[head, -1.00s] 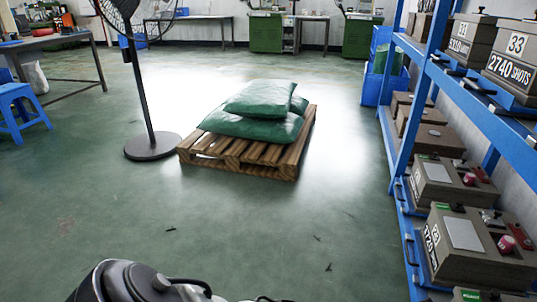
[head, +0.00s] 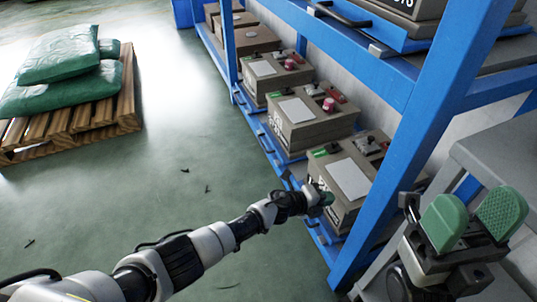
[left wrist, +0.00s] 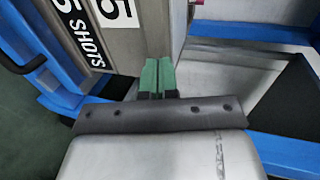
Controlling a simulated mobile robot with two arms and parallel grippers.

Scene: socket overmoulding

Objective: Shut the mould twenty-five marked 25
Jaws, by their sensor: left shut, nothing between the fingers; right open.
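A grey-brown mould (head: 335,205) with a white plate on top stands on the lower shelf in the head view, nearest to me. In the left wrist view the mould (left wrist: 110,48) fills the upper left. Its labels show part of a number ending in 5 and "SHOTS"; the full number is cut off. My left gripper (head: 327,198) is at the mould's near side, and its green fingers (left wrist: 158,68) are shut and empty against or very close to that side. I cannot tell whether they touch. My right gripper (head: 474,217) is open and empty at the right, away from the mould.
More moulds, such as one with a red knob (head: 310,123), stand farther along the lower shelf. A blue rack post (head: 408,140) stands right of the nearest mould. The upper shelf (head: 400,70) overhangs.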

